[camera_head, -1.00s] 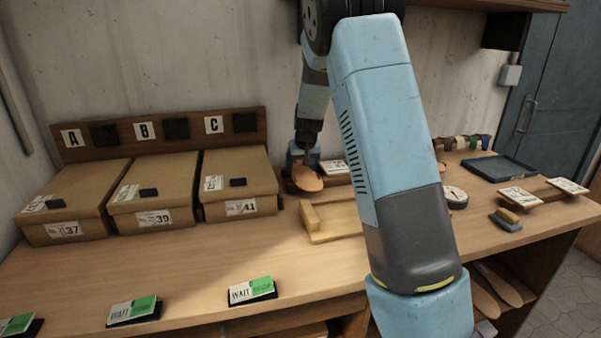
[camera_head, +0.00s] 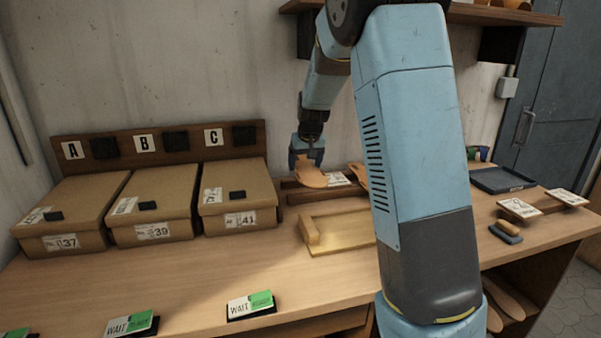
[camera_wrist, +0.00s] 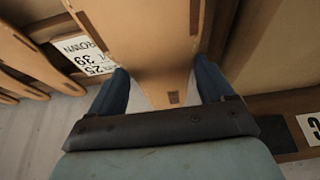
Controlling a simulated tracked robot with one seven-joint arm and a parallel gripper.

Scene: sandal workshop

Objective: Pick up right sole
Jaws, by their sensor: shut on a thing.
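My gripper (camera_head: 308,157) is shut on a tan sole (camera_head: 311,176), at the back of the bench just right of the boxes. In the wrist view, the same sole (camera_wrist: 150,45) sits between my two blue fingers (camera_wrist: 160,88), with a small dark mark near its narrow end. The frames do not clearly show whether it is a left or right sole. Another tan sole (camera_head: 361,178) is at the rack to the right, partly hidden by my arm.
Closed boxes marked 37, 39 (camera_head: 155,231) and 41 (camera_head: 240,220) stand on the left. A pale wooden board (camera_head: 340,232) lies in front of my gripper. A white label card (camera_wrist: 84,54) is beside the held sole. WAIT cards (camera_head: 250,304) line the front edge.

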